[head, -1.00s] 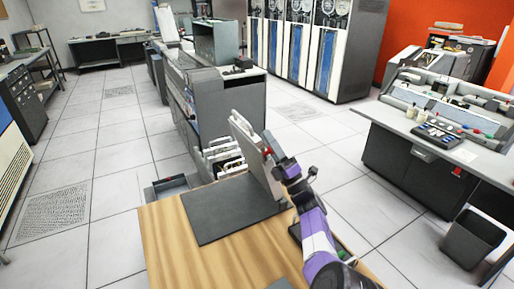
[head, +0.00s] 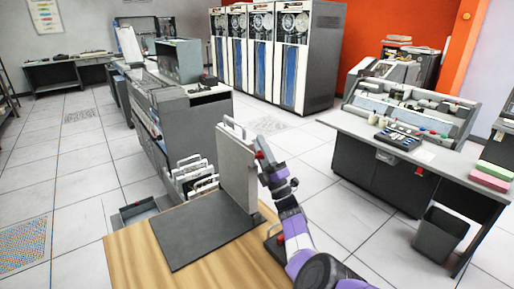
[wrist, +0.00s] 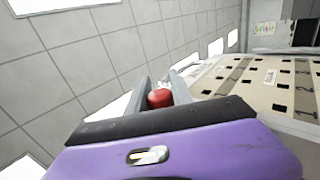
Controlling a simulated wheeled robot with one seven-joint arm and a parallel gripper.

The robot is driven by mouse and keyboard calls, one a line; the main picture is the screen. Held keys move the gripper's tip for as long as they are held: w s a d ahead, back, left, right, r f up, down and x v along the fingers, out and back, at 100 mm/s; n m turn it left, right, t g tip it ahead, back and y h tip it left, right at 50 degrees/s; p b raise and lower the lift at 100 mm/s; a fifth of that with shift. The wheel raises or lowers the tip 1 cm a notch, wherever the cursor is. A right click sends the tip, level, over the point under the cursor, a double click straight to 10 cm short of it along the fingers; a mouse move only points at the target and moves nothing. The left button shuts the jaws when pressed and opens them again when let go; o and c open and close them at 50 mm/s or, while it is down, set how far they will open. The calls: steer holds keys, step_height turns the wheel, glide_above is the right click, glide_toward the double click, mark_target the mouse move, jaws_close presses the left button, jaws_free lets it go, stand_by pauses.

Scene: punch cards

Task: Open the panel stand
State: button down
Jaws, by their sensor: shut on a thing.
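The panel stand is on the wooden table, with a flat dark base (head: 185,240) and a tall light grey panel (head: 235,168) standing steeply at the base's right side. A handle shows at the panel's top. My gripper (head: 263,168) is at the panel's right edge. In the wrist view, my gripper (wrist: 160,92) is shut on a red knob (wrist: 160,98) between its fingers. A beige face with dark holes (wrist: 255,85) shows to the right there; I cannot tell surely whether it is the panel's. The panel's far side is hidden in the head view.
The wooden table (head: 135,262) has bare room at its front left. Several handled panels (head: 192,178) stand behind the table by a grey machine (head: 190,125). A desk with a console (head: 400,155) and a bin (head: 438,235) stand to the right. Open tiled floor lies between.

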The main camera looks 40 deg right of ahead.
steer(key=shift+s+d+h, duration=0.1)
steer(key=shift+d+h, duration=0.2)
steer(key=shift+h, duration=0.2)
steer(key=c, duration=1.4)
jaws_free()
steer(key=shift+y, duration=0.3)
steer(key=v, duration=0.7)
steer(key=shift+f, duration=0.2)
steer(key=shift+s, duration=0.15)
